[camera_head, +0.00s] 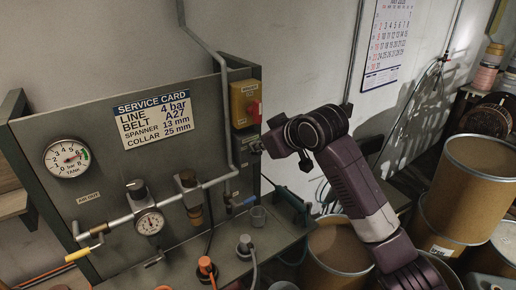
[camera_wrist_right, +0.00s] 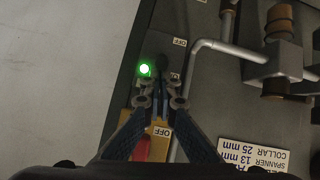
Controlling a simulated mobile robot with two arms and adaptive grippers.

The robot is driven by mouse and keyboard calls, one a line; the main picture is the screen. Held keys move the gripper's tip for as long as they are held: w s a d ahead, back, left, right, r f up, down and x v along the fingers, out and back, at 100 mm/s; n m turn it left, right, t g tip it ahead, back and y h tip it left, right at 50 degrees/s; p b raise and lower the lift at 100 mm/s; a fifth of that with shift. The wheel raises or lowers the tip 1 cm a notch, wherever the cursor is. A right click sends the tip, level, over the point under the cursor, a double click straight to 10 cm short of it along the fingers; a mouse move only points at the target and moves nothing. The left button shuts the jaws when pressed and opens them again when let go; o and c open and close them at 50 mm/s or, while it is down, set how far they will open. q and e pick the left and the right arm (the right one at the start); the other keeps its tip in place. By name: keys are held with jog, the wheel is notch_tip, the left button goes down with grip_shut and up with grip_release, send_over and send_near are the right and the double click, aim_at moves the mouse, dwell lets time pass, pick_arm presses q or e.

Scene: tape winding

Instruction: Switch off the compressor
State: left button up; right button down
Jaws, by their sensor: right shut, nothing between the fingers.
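The grey service panel (camera_head: 215,150) carries a yellow box (camera_head: 238,118) with a red handle (camera_head: 254,108). Below that box is a small switch plate, mostly hidden by my right gripper (camera_head: 262,146) in the head view. In the right wrist view, the plate shows a lit green lamp (camera_wrist_right: 144,69) and a dark switch (camera_wrist_right: 162,63) with OFF labels (camera_wrist_right: 180,42) near it. My right gripper (camera_wrist_right: 161,92) is shut and empty, with its tips close to the lamp and switch; I cannot tell whether they touch. My left gripper is not in view.
Pipes (camera_head: 170,205), a tank gauge (camera_head: 67,157) and a smaller gauge (camera_head: 150,222) are on the panel left of the switch. Brown drums (camera_head: 475,175) stand at the right. Cups and tools lie on the bench below.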

aim_at(252, 155)
jog(key=shift+s+d+f+t+y+b, duration=0.2)
jog(key=shift+f+t+y+b, duration=0.45)
jog(key=shift+b, duration=0.85)
jog(key=f+t+y+b, duration=0.1)
jog(key=t+b, duration=0.1)
jog(key=b, duration=0.3)
jog(key=s+f+t+y+b, duration=0.1)
jog(key=f+t+b, duration=0.1)
jog(key=b, duration=0.3)
jog(key=d+f+t+y+b, duration=0.1)
jog(key=f+t+y+b, duration=0.1)
jog(key=b, duration=0.3)
jog(key=shift+s+t+b, duration=0.35)
jog(key=shift+f+b, duration=0.2)
jog(key=shift+b, duration=0.1)
jog(key=shift+f, duration=0.1)
jog(key=shift+f, duration=0.2)
